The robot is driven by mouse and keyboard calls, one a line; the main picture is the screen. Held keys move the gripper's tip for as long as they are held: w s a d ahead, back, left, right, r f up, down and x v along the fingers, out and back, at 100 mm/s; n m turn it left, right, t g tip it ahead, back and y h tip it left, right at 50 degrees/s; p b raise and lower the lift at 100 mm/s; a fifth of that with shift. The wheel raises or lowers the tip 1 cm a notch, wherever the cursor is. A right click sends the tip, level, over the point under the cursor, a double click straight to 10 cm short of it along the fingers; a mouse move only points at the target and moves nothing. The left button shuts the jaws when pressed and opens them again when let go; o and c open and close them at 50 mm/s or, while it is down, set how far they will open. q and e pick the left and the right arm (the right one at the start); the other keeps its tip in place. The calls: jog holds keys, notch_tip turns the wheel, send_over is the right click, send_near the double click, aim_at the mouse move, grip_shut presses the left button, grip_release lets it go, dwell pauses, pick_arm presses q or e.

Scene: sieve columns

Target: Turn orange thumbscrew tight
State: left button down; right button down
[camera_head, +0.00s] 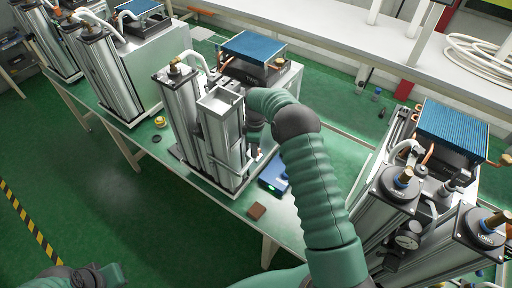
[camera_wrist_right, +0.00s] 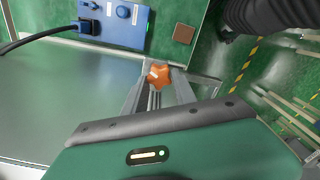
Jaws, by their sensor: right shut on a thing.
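The orange thumbscrew (camera_wrist_right: 158,75) is a lobed knob and shows in the right wrist view, between the tips of my two grey fingers. My right gripper (camera_wrist_right: 157,82) is shut on it. In the head view my right arm reaches over to the right side of the silver twin-column unit (camera_head: 222,140). There the fingers and the thumbscrew are mostly hidden by the columns and my own arm. My left arm shows only as a green and dark piece at the bottom left, with no fingers visible.
A blue box (camera_head: 273,177) with a plugged black cable stands beside the unit; it also shows in the wrist view (camera_wrist_right: 112,22). A brown block (camera_head: 256,211) lies at the bench edge. Another column unit (camera_head: 405,185) stands at the right. Green floor lies in front.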

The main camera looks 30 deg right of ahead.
jog(key=shift+s+d+f, duration=0.1)
jog(key=shift+s+d, duration=0.15)
jog(key=shift+d, duration=0.1)
jog(key=shift+a, duration=0.2)
pick_arm(q)
jog(key=shift+a+f, duration=0.1)
jog(key=shift+a, duration=0.15)
jog(key=shift+d+f, duration=0.1)
jog(key=shift+f, duration=0.05)
pick_arm(e)
jog(key=shift+d+f, duration=0.1)
jog(key=shift+d, duration=0.05)
